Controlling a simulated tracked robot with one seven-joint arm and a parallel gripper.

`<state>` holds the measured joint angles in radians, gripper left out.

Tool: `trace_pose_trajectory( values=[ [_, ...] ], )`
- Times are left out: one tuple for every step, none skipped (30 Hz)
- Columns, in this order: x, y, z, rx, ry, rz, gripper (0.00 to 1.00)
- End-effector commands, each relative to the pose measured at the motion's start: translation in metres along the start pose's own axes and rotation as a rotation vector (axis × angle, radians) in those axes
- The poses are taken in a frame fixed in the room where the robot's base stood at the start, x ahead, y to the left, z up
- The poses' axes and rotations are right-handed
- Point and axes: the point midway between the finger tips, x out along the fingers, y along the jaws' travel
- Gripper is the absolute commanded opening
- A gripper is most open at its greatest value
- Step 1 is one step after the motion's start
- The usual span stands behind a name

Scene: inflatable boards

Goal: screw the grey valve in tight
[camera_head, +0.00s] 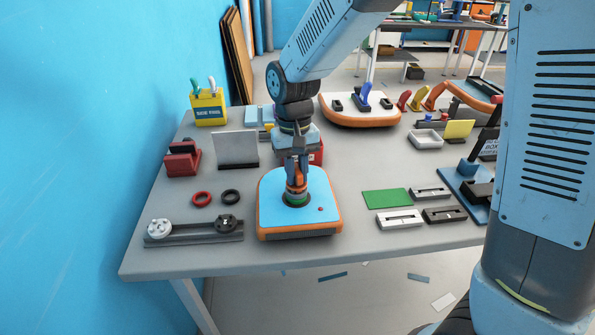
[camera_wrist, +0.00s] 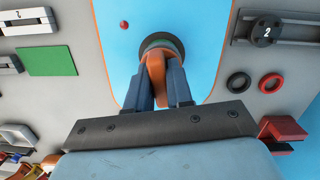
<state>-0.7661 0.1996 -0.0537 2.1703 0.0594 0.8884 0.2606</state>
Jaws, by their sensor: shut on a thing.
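My gripper (camera_head: 297,168) points down over the blue inflatable board with an orange rim (camera_head: 268,205) at the near middle of the table. Its fingers are shut on an upright orange piece (camera_head: 297,182), which also shows between them in the wrist view (camera_wrist: 155,78). The orange piece stands in a dark grey-green round fitting (camera_head: 296,199) on the board. The fitting's ring (camera_wrist: 163,42) shows just beyond the fingers in the wrist view. I cannot tell whether the orange piece is part of the grey valve or a key on it. How deep the threads sit is hidden.
A rail (camera_head: 195,238) at front left bears a white round cap (camera_head: 158,228) and a dark one (camera_head: 227,223). Red and black rings (camera_head: 202,198) lie behind it. A green plate (camera_head: 387,198) and several slotted blocks (camera_head: 400,219) lie right of the board.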

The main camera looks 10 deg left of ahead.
Motion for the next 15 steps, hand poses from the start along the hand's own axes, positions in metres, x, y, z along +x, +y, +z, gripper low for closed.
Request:
trace_pose_trajectory(
  values=[
    [-0.0001,0.0004,0.0,0.038,0.0,-0.005,0.0],
    [-0.0001,0.0003,0.0,0.059,0.0,-0.007,0.0],
    [-0.0001,0.0003,0.0,0.082,0.0,-0.01,0.0],
    [-0.0001,0.0002,0.0,0.093,0.0,-0.012,0.0],
    [0.0,0.0002,0.0,0.102,0.0,-0.013,0.0],
    [0.0,0.0001,0.0,0.108,0.0,-0.013,0.0],
    [0.0,0.0001,0.0,0.109,0.0,-0.014,0.0],
    [0.0,0.0001,0.0,0.109,0.0,-0.014,0.0],
    [0.0,0.0001,0.0001,0.108,0.0,-0.013,0.0],
    [0.0,0.0001,0.0001,0.108,0.0,-0.013,0.0],
    [0.0,0.0001,0.0001,0.108,0.0,-0.013,0.0],
    [0.0,0.0001,0.0001,0.107,0.0,-0.013,0.0],
    [-0.0001,0.0001,0.0001,0.108,0.0,-0.013,0.0],
    [0.0,0.0002,0.0001,0.113,0.0,-0.014,0.0],
    [-0.0001,0.0003,0.0001,0.128,0.0,-0.016,0.0]
  ],
)
